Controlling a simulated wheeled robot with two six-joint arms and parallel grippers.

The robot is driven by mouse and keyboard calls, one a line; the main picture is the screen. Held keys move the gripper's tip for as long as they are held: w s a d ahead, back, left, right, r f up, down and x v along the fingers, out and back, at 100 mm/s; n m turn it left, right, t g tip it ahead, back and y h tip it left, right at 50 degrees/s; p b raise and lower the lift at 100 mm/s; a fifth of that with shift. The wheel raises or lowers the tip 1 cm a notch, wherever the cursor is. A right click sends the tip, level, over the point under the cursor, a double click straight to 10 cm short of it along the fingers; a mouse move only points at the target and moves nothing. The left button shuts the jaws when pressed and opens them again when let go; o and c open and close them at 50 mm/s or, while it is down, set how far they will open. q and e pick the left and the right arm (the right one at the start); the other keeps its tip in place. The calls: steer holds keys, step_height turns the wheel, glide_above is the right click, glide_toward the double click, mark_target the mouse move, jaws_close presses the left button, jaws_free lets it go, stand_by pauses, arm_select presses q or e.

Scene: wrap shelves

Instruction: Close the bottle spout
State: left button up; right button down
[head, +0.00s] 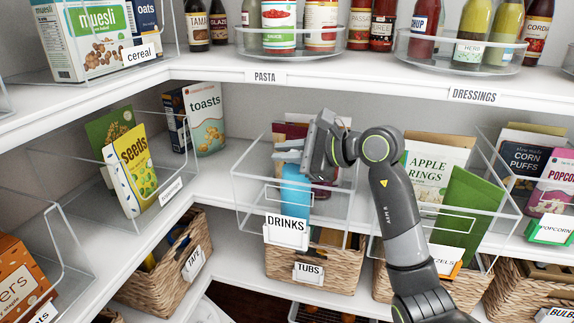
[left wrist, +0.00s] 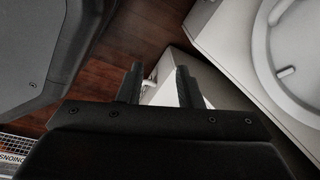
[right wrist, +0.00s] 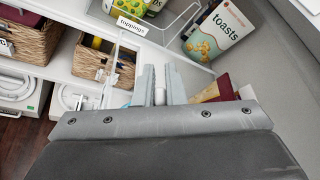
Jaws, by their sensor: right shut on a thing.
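The blue bottle (head: 294,190) stands in the clear bin labelled DRINKS (head: 250,190), its upper part partly hidden by my right gripper. My right gripper (head: 284,158) reaches in from the right over the bin, at the top of the bottle. In the right wrist view its two fingers (right wrist: 160,88) are on either side of a small pale piece, the bottle's spout (right wrist: 160,97). I cannot tell how far the spout is folded. My left gripper (left wrist: 159,88) shows only in its wrist view; its fingers are apart with nothing between them, low over the floor.
Dark red boxes stand behind the bottle in the bin. A clear bin with an Apple Rings pouch (head: 437,160) is to the right. The toasts box (head: 205,118) and seeds pouch (head: 131,170) are to the left. The upper shelf edge (head: 350,82) runs above my right gripper.

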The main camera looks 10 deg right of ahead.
arm_select(q)
steer(key=shift+w+f+b, duration=0.4)
steer(key=shift+f+b, duration=0.05)
steer(key=shift+b, duration=0.05)
arm_select(e)
steer(key=shift+s+f, duration=0.1)
steer(key=shift+f, duration=0.1)
steer(key=shift+n, duration=0.3)
steer(key=c, duration=1.5)
jaws_free()
steer(key=shift+r, duration=0.1)
